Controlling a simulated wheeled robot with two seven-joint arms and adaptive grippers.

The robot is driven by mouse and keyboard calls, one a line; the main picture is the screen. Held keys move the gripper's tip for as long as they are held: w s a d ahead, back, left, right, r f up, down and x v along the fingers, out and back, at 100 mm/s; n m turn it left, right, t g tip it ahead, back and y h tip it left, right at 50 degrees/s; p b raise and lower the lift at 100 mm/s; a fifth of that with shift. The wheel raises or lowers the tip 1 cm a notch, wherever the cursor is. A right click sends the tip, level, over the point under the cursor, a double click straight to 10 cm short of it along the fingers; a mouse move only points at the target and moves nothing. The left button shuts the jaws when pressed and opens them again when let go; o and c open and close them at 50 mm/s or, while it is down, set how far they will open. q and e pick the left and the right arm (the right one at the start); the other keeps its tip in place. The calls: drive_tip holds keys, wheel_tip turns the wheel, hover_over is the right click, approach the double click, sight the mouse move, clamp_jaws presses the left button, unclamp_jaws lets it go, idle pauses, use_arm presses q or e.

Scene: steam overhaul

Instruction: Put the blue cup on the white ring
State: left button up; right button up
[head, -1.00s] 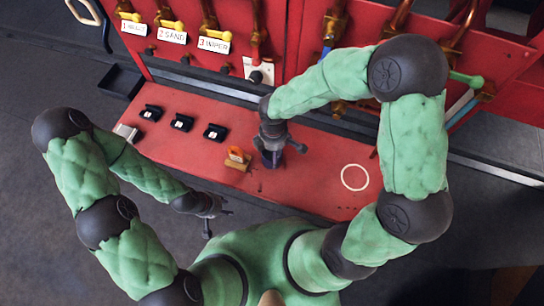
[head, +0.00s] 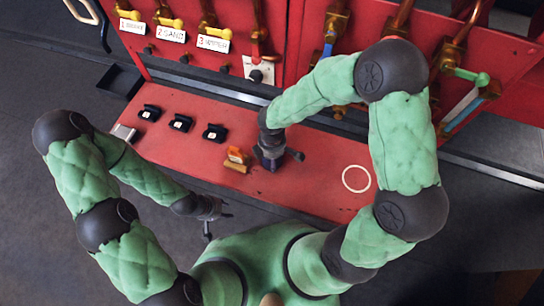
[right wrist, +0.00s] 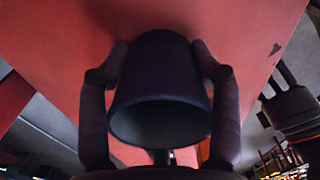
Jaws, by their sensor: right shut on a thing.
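The blue cup (right wrist: 160,85) is dark and sits between the two fingers of my right gripper (right wrist: 160,70) in the right wrist view, its open rim towards the camera. In the head view the cup (head: 268,160) is mostly hidden under my right gripper (head: 275,150), which is shut on it over the red bench. Whether the cup touches the bench I cannot tell. The white ring (head: 356,179) lies bare on the red bench, to the right of the cup. My left gripper (head: 216,215) is off the bench's front edge; its fingers look apart and empty.
An orange item on a small wooden block (head: 237,158) stands just left of the cup. Several black holders (head: 181,122) sit on the left of the red bench (head: 310,185). Valves and pipes (head: 330,45) line the red panel behind. The bench between cup and ring is clear.

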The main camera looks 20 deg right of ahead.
drive_tip(key=shift+r, duration=0.6)
wheel_tip(320, 180, up, 3)
drive_tip(key=shift+f+p, duration=0.2)
drive_tip(key=shift+p, duration=0.6)
drive_tip(key=s+a+r+p, duration=0.2)
drive_tip(key=s+a+r, duration=0.5)
drive_tip(key=s, duration=0.5)
wheel_tip(320, 180, up, 2)
drive_tip(key=shift+a+r+p, duration=0.1)
drive_tip(key=shift+a+p, duration=0.25)
drive_tip(key=shift+a, duration=0.05)
